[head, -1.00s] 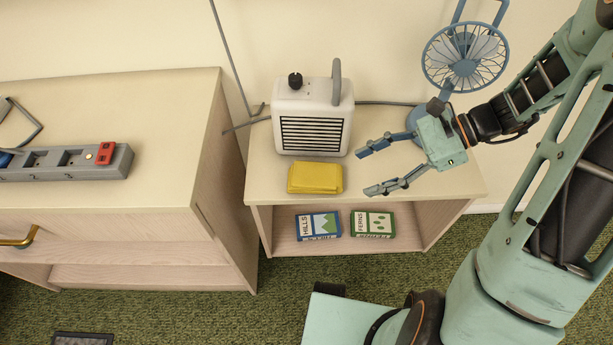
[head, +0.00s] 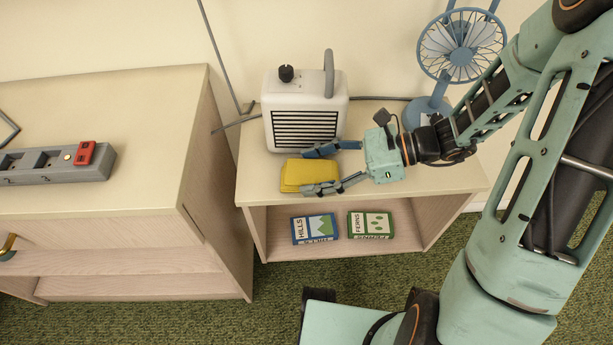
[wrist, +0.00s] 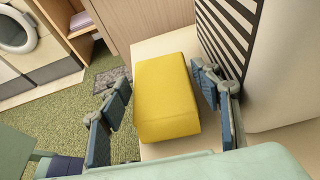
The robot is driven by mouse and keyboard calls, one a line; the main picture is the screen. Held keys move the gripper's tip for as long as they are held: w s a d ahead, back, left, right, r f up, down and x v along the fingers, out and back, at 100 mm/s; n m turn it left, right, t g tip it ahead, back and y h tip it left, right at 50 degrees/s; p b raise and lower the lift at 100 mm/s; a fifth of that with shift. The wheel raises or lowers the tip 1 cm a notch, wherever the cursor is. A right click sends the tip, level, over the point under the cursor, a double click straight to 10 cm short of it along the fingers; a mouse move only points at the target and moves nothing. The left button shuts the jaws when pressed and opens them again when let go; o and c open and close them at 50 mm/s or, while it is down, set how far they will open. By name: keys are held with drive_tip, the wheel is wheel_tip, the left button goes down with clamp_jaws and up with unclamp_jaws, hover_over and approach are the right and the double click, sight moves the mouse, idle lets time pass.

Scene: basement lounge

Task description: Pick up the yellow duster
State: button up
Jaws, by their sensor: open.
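The yellow duster (head: 293,175), a folded block-like cloth, lies on top of the low shelf unit (head: 262,190), in front of the white heater. In the wrist view the duster (wrist: 166,98) fills the middle. My gripper (head: 312,170) is open, with one finger on each side of the duster's right part in the head view. In the wrist view my gripper's fingers (wrist: 163,115) stand to its left and right, with a gap to the left finger and a narrower one to the right. Part of the duster's right end is hidden by the fingers in the head view.
The white heater (head: 304,110) stands close behind the duster, near one finger. A blue fan (head: 460,50) stands at the back right. Two boxes, Hills (head: 315,229) and Ferns (head: 370,225), lie on the lower shelf. A cabinet with a power strip (head: 50,165) stands at the left.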

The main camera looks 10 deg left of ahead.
drive_tip(key=shift+x, duration=0.85)
drive_tip(key=shift+c, duration=0.3)
drive_tip(key=c, duration=0.9)
drive_tip(key=shift+o, duration=0.2)
